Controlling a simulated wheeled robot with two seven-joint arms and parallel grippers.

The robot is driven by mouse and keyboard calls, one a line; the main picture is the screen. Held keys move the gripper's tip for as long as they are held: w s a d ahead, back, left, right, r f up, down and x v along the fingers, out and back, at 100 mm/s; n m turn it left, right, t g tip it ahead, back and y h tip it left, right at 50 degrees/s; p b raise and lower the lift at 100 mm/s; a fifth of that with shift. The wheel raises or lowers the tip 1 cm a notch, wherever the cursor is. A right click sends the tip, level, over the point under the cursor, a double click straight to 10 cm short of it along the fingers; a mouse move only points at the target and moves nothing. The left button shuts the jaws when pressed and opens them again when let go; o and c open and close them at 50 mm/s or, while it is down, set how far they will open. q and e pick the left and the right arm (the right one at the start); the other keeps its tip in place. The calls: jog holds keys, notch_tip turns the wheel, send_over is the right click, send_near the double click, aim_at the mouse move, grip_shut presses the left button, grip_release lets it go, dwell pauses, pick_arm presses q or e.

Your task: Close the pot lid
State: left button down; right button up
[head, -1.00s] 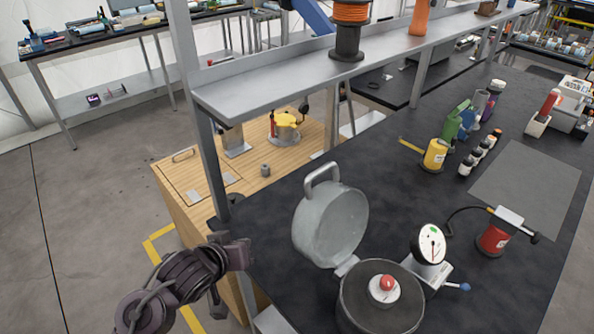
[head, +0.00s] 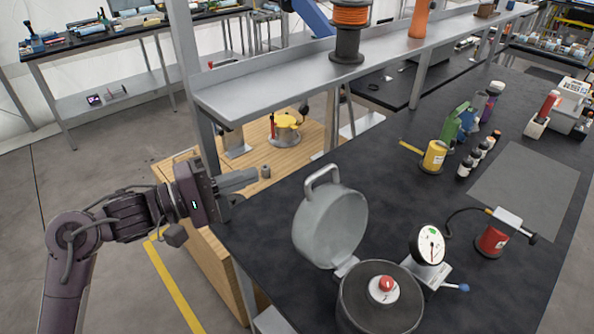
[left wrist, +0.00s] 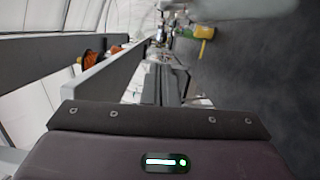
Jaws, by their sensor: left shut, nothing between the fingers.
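The pot (head: 378,312) stands near the front edge of the black table in the head view. Its grey lid (head: 330,226) is hinged at the pot's back left and stands open, tilted up, with a loop handle (head: 322,178) at its top. Inside the pot is a white disc with a red knob (head: 386,284). My left gripper (head: 252,180) is left of the lid, level with its upper part, apart from it and empty, with the fingers together. In the left wrist view the fingers (left wrist: 165,82) point away; a blurred grey shape at the top may be the lid. My right gripper is not in view.
A metal shelf (head: 300,85) on posts runs above the table's back, with an upright post (head: 190,90) close behind my left gripper. A dial gauge (head: 430,244) stands right of the pot. A red canister (head: 493,238) and yellow canister (head: 434,156) are farther right.

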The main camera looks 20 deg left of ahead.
pick_arm(q)
jog(key=w+d+p, duration=0.2)
jog(key=w+d, duration=0.1)
jog(key=d, duration=0.6)
jog(key=shift+r, duration=0.2)
jog(key=shift+d+r+p, duration=0.1)
jog(key=shift+p, duration=0.25)
